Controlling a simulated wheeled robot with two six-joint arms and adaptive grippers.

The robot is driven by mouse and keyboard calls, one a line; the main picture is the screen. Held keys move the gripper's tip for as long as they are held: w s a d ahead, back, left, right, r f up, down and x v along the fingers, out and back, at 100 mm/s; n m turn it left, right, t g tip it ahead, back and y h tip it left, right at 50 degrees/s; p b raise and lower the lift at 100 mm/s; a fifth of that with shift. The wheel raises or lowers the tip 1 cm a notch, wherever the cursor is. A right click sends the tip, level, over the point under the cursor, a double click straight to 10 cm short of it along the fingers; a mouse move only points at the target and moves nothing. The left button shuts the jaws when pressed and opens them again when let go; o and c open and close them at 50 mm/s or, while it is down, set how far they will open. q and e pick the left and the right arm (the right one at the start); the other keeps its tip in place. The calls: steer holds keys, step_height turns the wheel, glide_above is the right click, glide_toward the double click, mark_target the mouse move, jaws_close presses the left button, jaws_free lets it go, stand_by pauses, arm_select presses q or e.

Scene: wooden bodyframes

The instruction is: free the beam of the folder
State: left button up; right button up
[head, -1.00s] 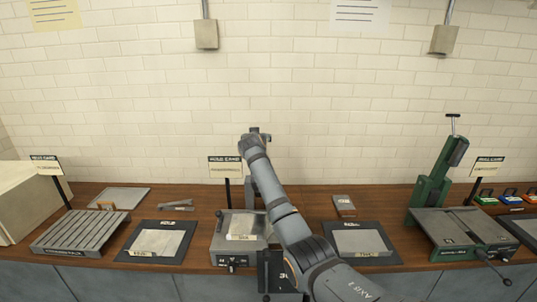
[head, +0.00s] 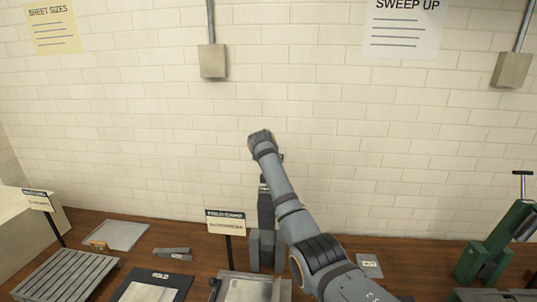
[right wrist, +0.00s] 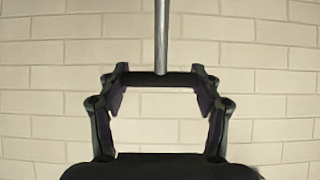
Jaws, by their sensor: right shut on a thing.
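The folder appears to be the grey machine on the bench behind my right arm. Its flat bed (head: 250,288) is cut by the lower edge of the head view, and a dark upright post (head: 266,215) stands at its back. My right gripper (right wrist: 160,85) is shut on a dark crossbar (right wrist: 160,78) at the end of a thin metal rod (right wrist: 162,35). The bar spans between both fingers. In the head view my arm's end is high above the post, and its fingers are hidden. I cannot make out the beam clearly. My left gripper is not in view.
A card on a stand (head: 226,222) is just left of the post. A green machine (head: 495,250) with a T-handle stands at right. A slatted rack (head: 65,275) and dark mat (head: 155,285) lie at left. The tiled wall behind is mostly clear.

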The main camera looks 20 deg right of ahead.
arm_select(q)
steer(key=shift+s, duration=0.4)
arm_select(e)
steer(key=shift+f, duration=0.25)
steer(key=o, duration=1.4)
steer(key=shift+o, duration=1.2)
steer(key=shift+w+d+f, duration=0.1)
steer(key=shift+w+d, duration=0.05)
steer(key=shift+o, duration=0.4)
steer(key=shift+w+d, duration=0.1)
steer(key=shift+w, duration=0.1)
steer(key=shift+s+a+r, duration=0.25)
steer(key=shift+s+r, duration=0.05)
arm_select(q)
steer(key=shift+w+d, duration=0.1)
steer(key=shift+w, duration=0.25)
arm_select(e)
steer(key=v, duration=1.1)
